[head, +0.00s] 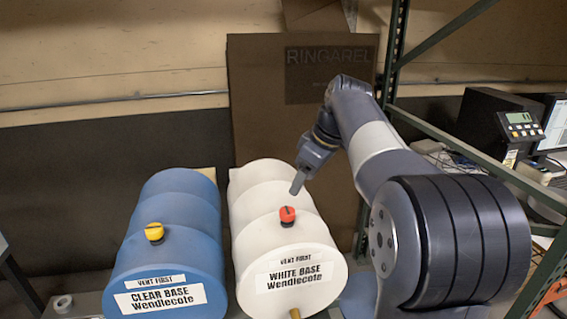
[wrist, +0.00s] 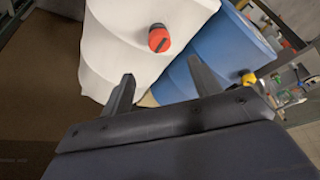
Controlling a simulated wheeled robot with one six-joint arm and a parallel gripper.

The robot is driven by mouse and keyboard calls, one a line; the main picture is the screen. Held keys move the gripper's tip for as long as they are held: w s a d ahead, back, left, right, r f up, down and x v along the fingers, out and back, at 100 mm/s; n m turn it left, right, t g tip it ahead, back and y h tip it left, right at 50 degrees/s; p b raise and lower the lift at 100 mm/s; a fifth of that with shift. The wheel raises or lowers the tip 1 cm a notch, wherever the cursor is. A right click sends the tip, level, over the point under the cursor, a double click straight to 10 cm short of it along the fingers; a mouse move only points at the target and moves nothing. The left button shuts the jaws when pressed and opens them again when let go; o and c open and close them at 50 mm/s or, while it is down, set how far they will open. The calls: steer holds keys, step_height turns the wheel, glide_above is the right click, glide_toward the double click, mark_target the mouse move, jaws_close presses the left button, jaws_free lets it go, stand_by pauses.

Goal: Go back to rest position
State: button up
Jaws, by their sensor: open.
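My gripper (head: 298,183) is at the end of my arm, above the white drum (head: 262,222) and a little behind its red cap (head: 287,214). In the wrist view my gripper (wrist: 163,85) has its two fingers spread apart with nothing between them. The white drum also shows in the wrist view (wrist: 110,45), with the red cap (wrist: 159,39) beyond the fingers and apart from them. The blue drum (head: 175,215) lies to the left of the white one. Its yellow cap (head: 154,232) is on top, and it also shows in the wrist view (wrist: 248,79).
A brown panel (head: 265,100) stands behind the drums. A green rack post (head: 396,45) and shelf rail rise at the right, near my arm. A scale display (head: 520,122) and other equipment sit on the shelf behind. Open air lies above the drums.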

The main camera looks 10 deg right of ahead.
mark_target(287, 210)
steer(key=p+x, duration=0.1)
steer(key=x, duration=0.9)
steer(key=shift+w+f, duration=0.1)
steer(key=shift+f, duration=0.2)
